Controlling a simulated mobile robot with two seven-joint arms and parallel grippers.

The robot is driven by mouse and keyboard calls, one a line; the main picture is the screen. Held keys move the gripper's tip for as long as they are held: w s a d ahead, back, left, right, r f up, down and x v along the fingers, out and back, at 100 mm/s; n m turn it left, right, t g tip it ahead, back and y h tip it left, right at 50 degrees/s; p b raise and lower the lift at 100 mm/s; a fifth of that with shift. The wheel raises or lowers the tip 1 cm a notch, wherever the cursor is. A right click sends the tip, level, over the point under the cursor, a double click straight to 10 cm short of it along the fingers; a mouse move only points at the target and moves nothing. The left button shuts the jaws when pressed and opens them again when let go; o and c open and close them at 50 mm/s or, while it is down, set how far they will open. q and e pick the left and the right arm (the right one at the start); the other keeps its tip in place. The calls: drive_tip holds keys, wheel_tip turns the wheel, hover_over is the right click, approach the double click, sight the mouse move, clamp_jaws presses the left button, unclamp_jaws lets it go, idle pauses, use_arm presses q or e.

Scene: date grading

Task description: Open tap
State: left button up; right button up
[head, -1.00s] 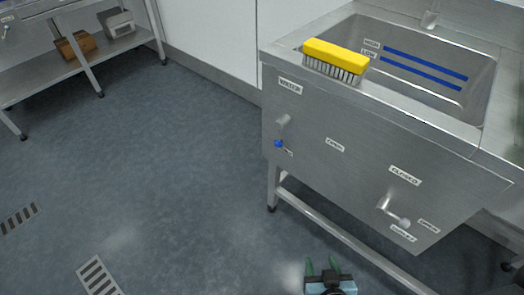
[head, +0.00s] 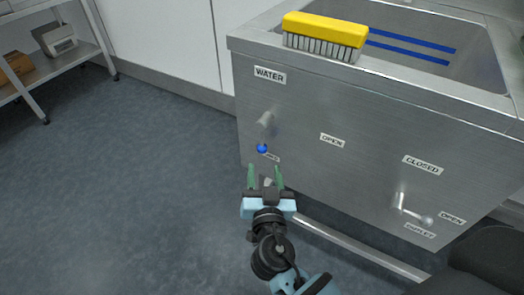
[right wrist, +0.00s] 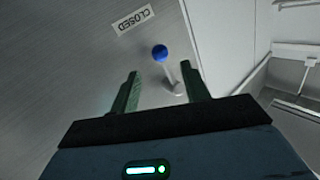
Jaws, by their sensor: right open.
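The tap on the sink's steel front, below the WATER label (head: 269,75), has a lever with a blue knob (head: 262,148). In the right wrist view the blue knob (right wrist: 160,53) lies just beyond my fingertips, its pale stem running down to the right, beside a CLOSED label (right wrist: 133,18). An OPEN label (head: 332,140) is to its right in the head view. My right gripper (head: 265,167) is open and empty, its green fingers just below the knob; I see no clear contact. It also shows in the right wrist view (right wrist: 160,70). My left gripper is not in view.
A second lever (head: 412,210), with CLOSED and OPEN labels, is lower right on the same front. A yellow brush (head: 325,29) lies on the sink rim (head: 400,82). A shelf (head: 50,77) with boxes stands at far left. The floor on the left is clear.

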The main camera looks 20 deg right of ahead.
sight(262, 152)
drive_tip(key=shift+p+x, duration=0.3)
drive_tip(key=shift+x, duration=3.25)
clamp_jaws()
